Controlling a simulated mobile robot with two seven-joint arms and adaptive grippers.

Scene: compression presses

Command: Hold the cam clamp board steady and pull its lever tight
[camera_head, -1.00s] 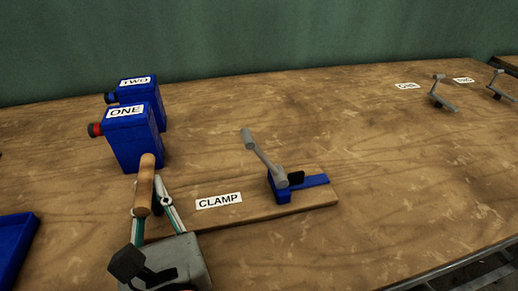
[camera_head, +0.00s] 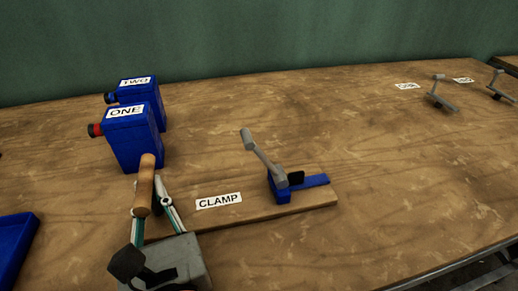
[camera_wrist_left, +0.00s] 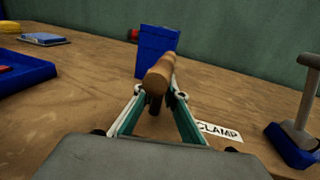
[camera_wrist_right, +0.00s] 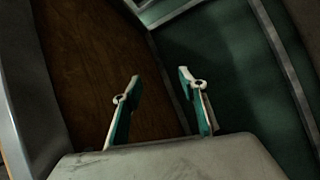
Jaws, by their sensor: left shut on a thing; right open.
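The cam clamp board (camera_head: 262,212) lies flat on the table, with a "CLAMP" label (camera_head: 218,201) on it. At its right end a blue clamp base (camera_head: 312,182) carries a grey lever (camera_head: 262,158), which stands up and leans left. My left gripper (camera_head: 155,195) is shut on the wooden handle (camera_head: 145,185) at the board's left end. The handle also shows between the fingers in the left wrist view (camera_wrist_left: 160,74). My right gripper (camera_wrist_right: 158,88) is open and empty, away from the board; it is not in the head view.
Blue boxes labelled ONE (camera_head: 135,140) and TWO (camera_head: 138,88) stand behind the handle. A blue tray (camera_head: 15,245) is at the left edge. Two grey levers (camera_head: 440,95) (camera_head: 498,85) stand far right. The table right of the clamp is clear.

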